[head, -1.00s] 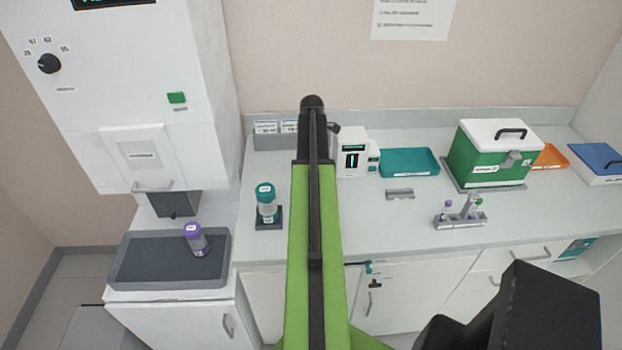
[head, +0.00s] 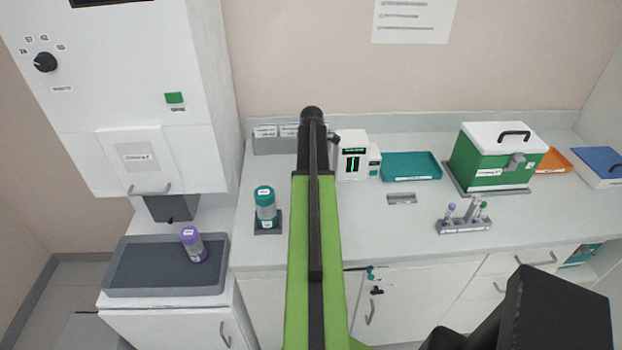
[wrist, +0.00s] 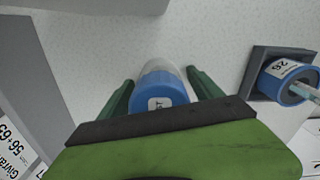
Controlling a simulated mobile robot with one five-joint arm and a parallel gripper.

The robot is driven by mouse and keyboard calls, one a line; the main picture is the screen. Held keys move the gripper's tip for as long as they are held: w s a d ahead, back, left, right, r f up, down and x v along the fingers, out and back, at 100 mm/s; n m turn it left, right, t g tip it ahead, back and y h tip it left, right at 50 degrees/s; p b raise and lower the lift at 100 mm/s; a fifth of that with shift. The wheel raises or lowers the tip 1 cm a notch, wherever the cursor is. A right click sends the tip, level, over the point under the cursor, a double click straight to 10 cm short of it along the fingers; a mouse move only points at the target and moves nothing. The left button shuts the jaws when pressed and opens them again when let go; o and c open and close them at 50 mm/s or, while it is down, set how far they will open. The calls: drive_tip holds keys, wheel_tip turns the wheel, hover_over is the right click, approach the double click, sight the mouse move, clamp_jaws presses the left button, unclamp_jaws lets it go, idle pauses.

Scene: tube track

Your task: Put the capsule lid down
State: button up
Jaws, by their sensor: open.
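My gripper (wrist: 160,92) is open at the back of the counter, its dark green fingers on either side of a round blue lid (wrist: 168,92) with a small white label. A pale, clear-looking part shows behind the lid; I cannot tell whether the lid sits on a capsule body. In the head view my arm hides this spot. In the wrist view a capsule with a blue end (wrist: 284,82) sits in a dark holder at the right.
A grey labelled bin (head: 267,145) is close at the left of my gripper. A small white device (head: 353,163), a teal tray (head: 411,167) and a green box (head: 485,168) stand right of my arm. A purple-lidded capsule (head: 193,243) is on the dark tray (head: 140,268).

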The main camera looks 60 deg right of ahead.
wheel_tip(320, 180, up, 13)
drive_tip(key=p, duration=1.2)
drive_tip(key=shift+f, duration=0.2)
drive_tip(key=shift+f, duration=0.15)
